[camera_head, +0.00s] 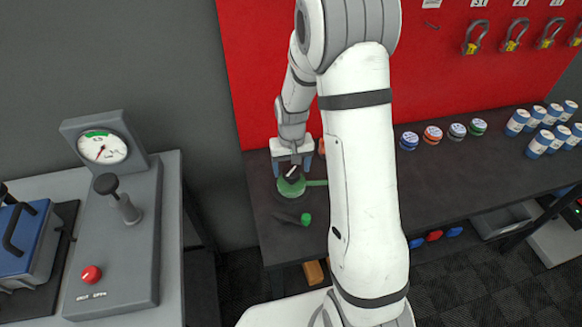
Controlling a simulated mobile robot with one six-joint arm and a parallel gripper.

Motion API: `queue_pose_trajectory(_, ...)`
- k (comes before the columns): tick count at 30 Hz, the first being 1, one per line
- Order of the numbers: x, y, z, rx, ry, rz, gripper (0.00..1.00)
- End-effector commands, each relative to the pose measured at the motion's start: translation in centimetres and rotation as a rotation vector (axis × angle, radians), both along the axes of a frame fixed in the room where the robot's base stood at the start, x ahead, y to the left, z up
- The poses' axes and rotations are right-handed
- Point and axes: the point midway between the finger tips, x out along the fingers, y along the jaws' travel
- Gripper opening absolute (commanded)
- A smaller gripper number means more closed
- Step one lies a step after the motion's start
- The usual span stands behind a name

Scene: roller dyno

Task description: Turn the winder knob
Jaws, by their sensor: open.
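A round green device (291,187) with a green arm reaching right lies on the dark bench, left of my arm. A small dark knob-like part (292,173) stands on top of it; I take this to be the winder knob, but it is too small to be sure. My gripper (291,170) points down right over it, open, with one finger on each side of the dark part. I cannot tell whether the fingers touch it. My arm hides part of the bench to the right.
A dark tool with a green end (297,219) lies just in front. Colored tins (433,134) and blue-white cans (540,143) stand at the right on the bench (470,185). At left is a grey console with a gauge (103,147), lever (119,198) and red button (91,275).

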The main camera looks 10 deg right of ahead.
Motion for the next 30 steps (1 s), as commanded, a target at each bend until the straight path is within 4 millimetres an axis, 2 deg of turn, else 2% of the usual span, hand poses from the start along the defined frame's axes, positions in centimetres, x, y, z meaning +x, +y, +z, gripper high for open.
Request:
queue_pose_trajectory(4,-0.05,0.02,-0.94,0.0,0.001,0.001,0.7)
queue_pose_trajectory(12,-0.03,0.05,-1.08,0.0,0.0,0.001,0.7)
queue_pose_trajectory(28,-0.03,0.1,-1.05,0.0,0.0,0.002,0.27)
queue_pose_trajectory(30,-0.04,0.1,-1.05,0.0,0.0,0.002,0.26)
